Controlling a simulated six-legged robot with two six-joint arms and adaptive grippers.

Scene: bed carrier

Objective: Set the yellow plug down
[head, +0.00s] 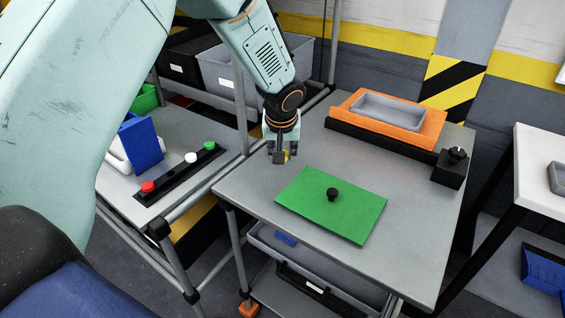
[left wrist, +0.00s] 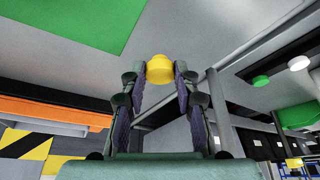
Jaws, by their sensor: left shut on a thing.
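The yellow plug (left wrist: 159,70) is between the fingertips of my left gripper (left wrist: 155,90) in the left wrist view. The gripper is shut on it. In the head view only a small yellow patch of the plug (head: 287,155) shows beside the fingers of my left gripper (head: 281,156). The gripper points down over the left part of the grey table (head: 262,186), left of the green board (head: 310,205). I cannot tell whether the plug touches the table top. My right gripper is not in view.
A black knob (head: 332,194) stands on the green board. An orange block with a grey tray (head: 388,110) and a black box with a knob (head: 451,165) are at the back. A button strip (head: 180,174) lies on the left table. The table's front is clear.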

